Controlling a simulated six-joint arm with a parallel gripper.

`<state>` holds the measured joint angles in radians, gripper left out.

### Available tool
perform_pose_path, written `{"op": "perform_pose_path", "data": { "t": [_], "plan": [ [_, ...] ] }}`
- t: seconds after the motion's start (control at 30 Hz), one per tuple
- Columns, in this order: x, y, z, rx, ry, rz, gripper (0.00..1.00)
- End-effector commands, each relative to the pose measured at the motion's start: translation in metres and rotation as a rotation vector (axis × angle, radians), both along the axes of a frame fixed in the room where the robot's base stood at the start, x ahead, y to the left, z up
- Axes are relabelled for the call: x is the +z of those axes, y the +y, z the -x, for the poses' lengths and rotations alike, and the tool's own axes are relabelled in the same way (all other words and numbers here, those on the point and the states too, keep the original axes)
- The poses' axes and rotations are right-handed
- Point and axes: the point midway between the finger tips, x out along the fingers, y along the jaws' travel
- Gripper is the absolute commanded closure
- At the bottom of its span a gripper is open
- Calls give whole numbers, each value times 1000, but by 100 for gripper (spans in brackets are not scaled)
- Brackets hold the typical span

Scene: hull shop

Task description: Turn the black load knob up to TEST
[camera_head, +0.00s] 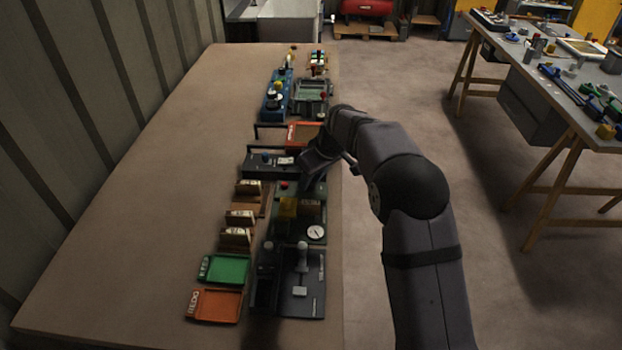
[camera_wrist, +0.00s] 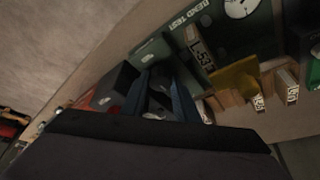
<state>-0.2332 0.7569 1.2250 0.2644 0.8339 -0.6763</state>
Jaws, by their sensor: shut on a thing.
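A green test unit (camera_head: 312,216) with a round white gauge, a red button and a yellow block stands near the right edge of the bench. My gripper (camera_head: 315,186) reaches down at the far end of this unit. In the wrist view my gripper (camera_wrist: 160,85) has its dark fingers close together at the panel. It is shut on what appears to be the black load knob, which the fingers hide. The knob's pointer and setting cannot be read.
The left half of the bench (camera_head: 150,190) is clear.

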Motion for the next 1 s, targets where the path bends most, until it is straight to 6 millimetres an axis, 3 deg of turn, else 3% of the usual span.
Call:
{"op": "perform_pose_path", "data": {
  "t": [0.37, 1.0],
  "plan": [
    [2, 2, 2, -200, 0, 0, 95],
    [0, 7, 2, -797, -2, 2, 95]
  ]
}}
